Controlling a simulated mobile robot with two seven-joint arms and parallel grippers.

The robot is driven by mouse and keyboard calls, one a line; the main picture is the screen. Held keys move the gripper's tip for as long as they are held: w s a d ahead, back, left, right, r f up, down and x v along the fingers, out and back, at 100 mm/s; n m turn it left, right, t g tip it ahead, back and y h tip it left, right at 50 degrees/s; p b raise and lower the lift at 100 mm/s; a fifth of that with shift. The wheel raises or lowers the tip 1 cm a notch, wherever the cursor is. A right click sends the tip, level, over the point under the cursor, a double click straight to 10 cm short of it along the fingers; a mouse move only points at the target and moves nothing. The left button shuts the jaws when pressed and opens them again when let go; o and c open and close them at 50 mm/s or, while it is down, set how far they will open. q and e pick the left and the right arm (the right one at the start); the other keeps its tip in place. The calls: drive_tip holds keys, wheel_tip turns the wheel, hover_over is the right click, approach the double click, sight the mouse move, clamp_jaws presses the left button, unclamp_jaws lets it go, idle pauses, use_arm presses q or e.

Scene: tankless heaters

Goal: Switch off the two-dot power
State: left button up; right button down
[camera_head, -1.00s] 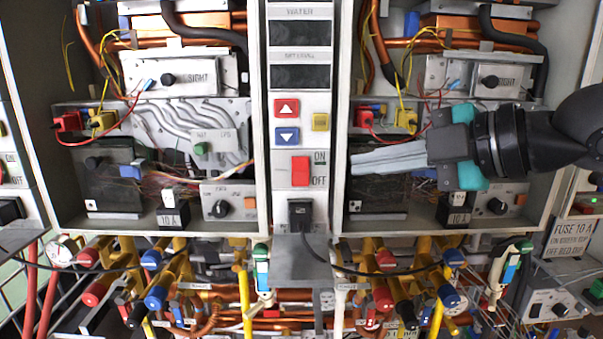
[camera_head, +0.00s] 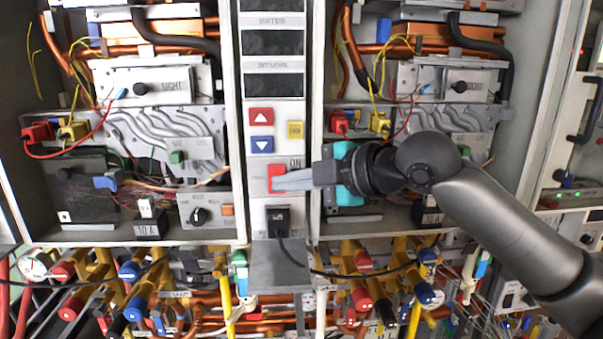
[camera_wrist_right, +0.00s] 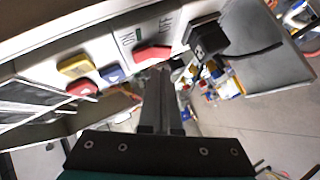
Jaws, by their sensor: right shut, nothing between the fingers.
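A red rocker switch (camera_head: 276,171) with ON above it sits on the white middle panel (camera_head: 259,192). It also shows in the right wrist view (camera_wrist_right: 152,53), beside the printed ON and OFF. My right gripper (camera_head: 277,183) comes in from the right, shut and empty. Its fingertips are in front of the switch's lower part and hide some of it, along with the OFF label. In the right wrist view the shut fingers (camera_wrist_right: 161,75) point at the switch's edge. I cannot tell whether they touch it. No two-dot mark is readable. My left gripper is not in view.
Above the switch are a red up button (camera_head: 261,117), a blue down button (camera_head: 262,145) and a yellow button (camera_head: 295,131). A black plug (camera_head: 278,222) with a cable sits just below. Open heater boxes with wires flank the panel. Pipes and valves run underneath.

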drive_tip(key=shift+w+f, duration=0.45)
drive_tip(key=shift+w, duration=0.3)
drive_tip(key=shift+w+d+f+n+t+b, duration=0.1)
drive_tip(key=shift+w+f+n+t+b, duration=0.2)
drive_tip(key=shift+t+b, duration=0.3)
